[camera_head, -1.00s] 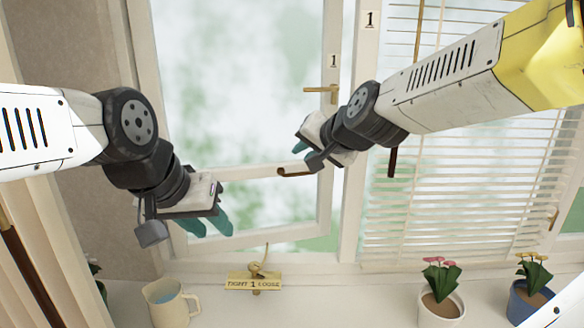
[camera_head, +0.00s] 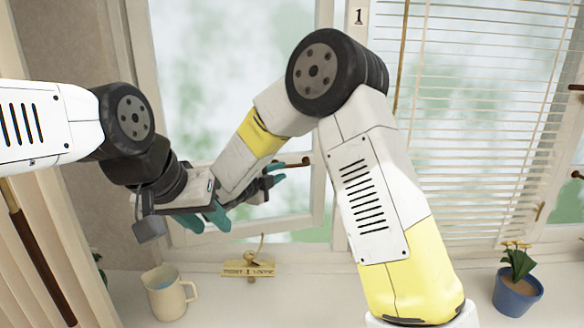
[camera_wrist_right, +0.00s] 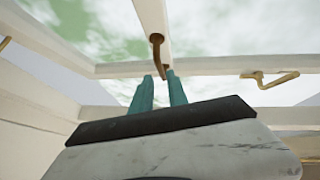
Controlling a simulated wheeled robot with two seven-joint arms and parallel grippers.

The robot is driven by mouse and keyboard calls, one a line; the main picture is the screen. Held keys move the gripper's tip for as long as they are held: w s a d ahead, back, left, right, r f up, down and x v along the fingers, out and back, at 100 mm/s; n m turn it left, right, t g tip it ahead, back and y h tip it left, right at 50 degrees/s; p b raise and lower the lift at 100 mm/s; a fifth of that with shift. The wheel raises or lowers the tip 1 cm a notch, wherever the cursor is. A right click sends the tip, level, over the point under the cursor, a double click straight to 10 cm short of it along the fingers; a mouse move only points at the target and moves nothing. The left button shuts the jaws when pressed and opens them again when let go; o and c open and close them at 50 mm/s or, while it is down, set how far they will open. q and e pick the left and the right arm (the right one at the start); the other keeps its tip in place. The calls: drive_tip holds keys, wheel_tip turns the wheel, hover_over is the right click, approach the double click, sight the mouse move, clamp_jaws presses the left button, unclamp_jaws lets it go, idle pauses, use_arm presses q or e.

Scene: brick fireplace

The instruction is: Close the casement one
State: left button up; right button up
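Casement one (camera_head: 284,226) is a white-framed glass window at the centre of the head view. My right arm crosses in front of it and hides part of its frame. A brass handle (camera_head: 297,162) shows beside my right gripper (camera_head: 271,187). In the right wrist view, a dark brass bar (camera_wrist_right: 157,48) hangs from a white frame member, its lower end close to the fingertips. The right gripper's teal fingers (camera_wrist_right: 160,88) are apart, with nothing clearly held. My left gripper (camera_head: 204,219) is open and empty in front of the lower left pane.
A brass plate marked tight and loose (camera_head: 247,270) stands on the sill. A cream mug (camera_head: 166,295) is at lower left and a blue flower pot (camera_head: 517,296) at lower right. White blinds (camera_head: 470,130) cover the right window. Another brass fitting (camera_wrist_right: 270,79) shows in the wrist view.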

sight(289, 167)
drive_tip(key=x, duration=0.7)
clamp_jaws()
idle(1.3)
